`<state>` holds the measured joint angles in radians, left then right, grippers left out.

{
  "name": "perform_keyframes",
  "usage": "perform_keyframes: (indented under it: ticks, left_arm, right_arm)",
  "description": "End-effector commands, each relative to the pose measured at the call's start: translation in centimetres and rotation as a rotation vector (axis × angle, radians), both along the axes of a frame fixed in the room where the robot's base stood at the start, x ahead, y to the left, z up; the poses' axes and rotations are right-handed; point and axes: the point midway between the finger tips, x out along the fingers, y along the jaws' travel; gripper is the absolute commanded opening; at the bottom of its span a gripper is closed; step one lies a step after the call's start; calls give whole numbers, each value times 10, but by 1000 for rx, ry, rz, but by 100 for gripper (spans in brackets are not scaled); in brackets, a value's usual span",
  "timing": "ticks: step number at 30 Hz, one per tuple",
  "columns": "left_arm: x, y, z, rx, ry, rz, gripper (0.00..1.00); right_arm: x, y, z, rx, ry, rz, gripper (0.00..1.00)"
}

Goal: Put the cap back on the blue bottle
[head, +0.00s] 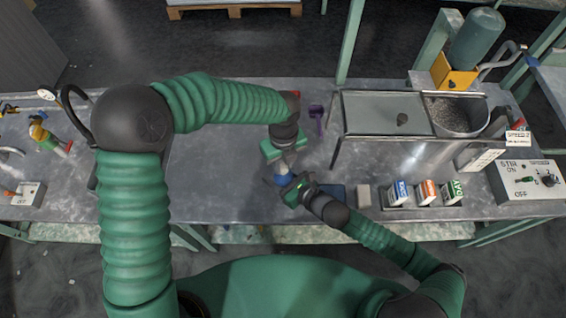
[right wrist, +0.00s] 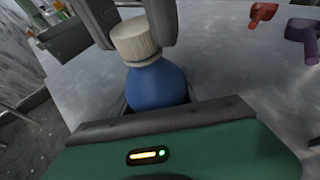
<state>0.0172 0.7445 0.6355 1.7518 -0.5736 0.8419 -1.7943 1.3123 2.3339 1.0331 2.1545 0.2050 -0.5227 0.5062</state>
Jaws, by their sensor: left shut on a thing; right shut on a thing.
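The blue bottle (right wrist: 158,85) stands upright in the right wrist view, slightly tilted in the picture; a small part of it shows in the head view (head: 283,179). My right gripper (head: 292,187) is shut on the bottle from the near right side. The pale, wood-coloured cap (right wrist: 134,40) is at the bottle's mouth. My left gripper (head: 285,164) is above the bottle and shut on the cap, its dark fingers (right wrist: 136,22) on either side of it. The cap seems to touch the neck; I cannot tell whether it is fully seated.
A purple item (head: 317,115) and a red item (right wrist: 262,12) lie beyond the bottle. A small pale block (head: 364,195) and a rack with blue, orange and green boxes (head: 427,191) are along the near edge.

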Motion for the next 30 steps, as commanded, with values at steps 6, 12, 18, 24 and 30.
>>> perform_keyframes:
  ticks: [6,12,18,24,30]
  left_arm:
    - [3,-1,1,-3,-8,-7,32]
    - [2,-1,1,-2,-4,-5,51]
    - [1,-1,0,-2,-3,-4,51]
    - [2,-1,16,-2,-5,-2,51]
    - [3,-1,62,-1,-8,-3,51]
  right_arm:
    - [-2,2,0,0,0,6,0]
    - [-2,2,0,0,0,4,0]
    - [-1,1,0,0,0,3,0]
    - [-1,1,0,0,0,2,0]
    - [-1,1,0,0,0,1,0]
